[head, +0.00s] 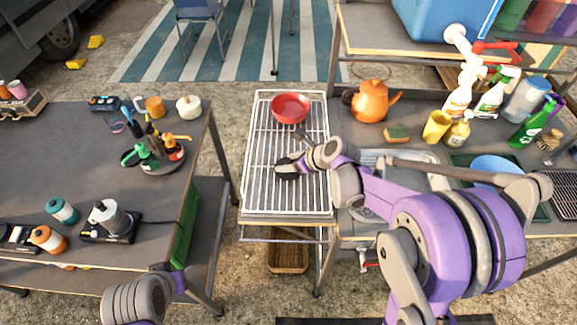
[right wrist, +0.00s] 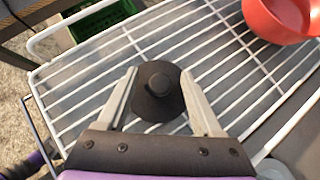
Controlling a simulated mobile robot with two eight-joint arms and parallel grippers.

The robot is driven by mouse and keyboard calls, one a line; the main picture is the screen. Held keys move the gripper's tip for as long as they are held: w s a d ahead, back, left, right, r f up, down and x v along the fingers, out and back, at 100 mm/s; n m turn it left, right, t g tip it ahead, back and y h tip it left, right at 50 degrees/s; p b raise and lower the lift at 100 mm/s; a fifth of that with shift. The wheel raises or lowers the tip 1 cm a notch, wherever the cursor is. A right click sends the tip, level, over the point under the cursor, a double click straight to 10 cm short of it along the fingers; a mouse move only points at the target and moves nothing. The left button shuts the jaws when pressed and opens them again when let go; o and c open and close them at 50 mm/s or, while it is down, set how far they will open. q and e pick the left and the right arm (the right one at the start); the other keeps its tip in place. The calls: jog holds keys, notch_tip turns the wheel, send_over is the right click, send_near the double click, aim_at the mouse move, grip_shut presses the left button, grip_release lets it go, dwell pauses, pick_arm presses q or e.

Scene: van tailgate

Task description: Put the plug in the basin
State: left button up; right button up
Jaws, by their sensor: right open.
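The plug (right wrist: 158,104) is a dark round disc with a raised knob in its middle. In the right wrist view it lies on the white wire rack (head: 257,190), between the two fingers of my right gripper (right wrist: 160,74). The fingers are open on either side of it; I cannot tell if they touch its rim. In the head view my right gripper (head: 287,168) is low over the middle of the rack, and the plug is hard to tell from the dark hand. The basin (head: 372,157) is right of the rack, largely hidden by my right arm. My left gripper is out of view.
A red bowl (head: 290,107) stands at the rack's far end. An orange kettle (head: 372,100), a sponge (head: 397,133), a yellow cup (head: 437,126) and spray bottles stand behind the basin. A dark table (head: 60,150) with tools is on the left, across a gap.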

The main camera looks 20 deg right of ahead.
aim_at(290, 161)
grip_shut()
dwell(0.3)
notch_tip(290, 161, up, 9)
jog(key=shift+f+p, duration=0.1)
jog(key=shift+p, duration=0.2)
jog(key=shift+d+m, duration=0.25)
jog(key=shift+m, duration=0.05)
jog(key=d+m+h, duration=0.1)
jog(key=w+d+f+m+t+h, duration=0.1)
jog(key=m, duration=0.1)
jog(key=shift+d+f+h, duration=0.15)
jog(key=shift+d+h, duration=0.15)
